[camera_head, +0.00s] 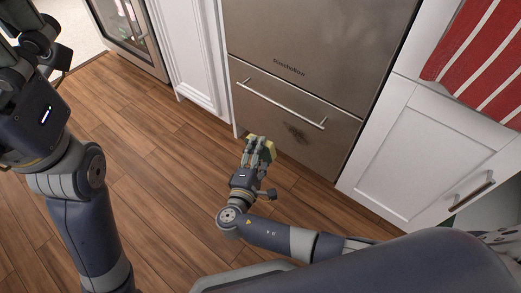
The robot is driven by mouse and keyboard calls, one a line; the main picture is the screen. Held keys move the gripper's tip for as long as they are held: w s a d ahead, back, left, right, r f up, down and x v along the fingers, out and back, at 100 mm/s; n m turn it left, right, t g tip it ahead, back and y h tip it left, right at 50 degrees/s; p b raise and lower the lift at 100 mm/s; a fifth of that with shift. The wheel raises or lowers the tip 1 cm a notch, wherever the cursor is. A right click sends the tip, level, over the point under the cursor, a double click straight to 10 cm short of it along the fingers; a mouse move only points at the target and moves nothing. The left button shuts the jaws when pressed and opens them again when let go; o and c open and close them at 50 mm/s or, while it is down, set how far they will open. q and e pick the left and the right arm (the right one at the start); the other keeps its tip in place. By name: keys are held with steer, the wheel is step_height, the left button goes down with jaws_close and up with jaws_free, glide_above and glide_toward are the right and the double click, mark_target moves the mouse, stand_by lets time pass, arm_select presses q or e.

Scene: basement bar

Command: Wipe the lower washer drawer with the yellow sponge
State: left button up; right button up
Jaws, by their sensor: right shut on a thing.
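The lower washer drawer (335,143) is a shut, brushed-steel front with a long bar handle (284,104). A dark smudge (297,133) shows on it below the handle. My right gripper (260,150) is shut on the yellow sponge (268,146), low in front of the drawer's left part. The fingers hide part of the sponge, and I cannot tell whether it touches the drawer. The smudge lies to the right of the sponge. My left gripper (22,45) is at the upper left edge, partly cut off, and I cannot tell if it is open.
The upper steel front (310,35) sits above the drawer. White cabinets stand on the left (195,55) and right (420,150). A red striped towel (480,60) hangs at the upper right. A glass-door cooler (130,30) stands further left. The wooden floor (150,160) is clear.

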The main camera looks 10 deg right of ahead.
mark_target(280, 126)
stand_by(0.3)
steer(key=shift+w+d, duration=1.1)
steer(key=shift+d, duration=0.3)
steer(key=shift+w+d, duration=1.1)
steer(key=shift+d, duration=0.3)
steer(key=shift+w+d, duration=0.6)
steer(key=shift+d, duration=0.2)
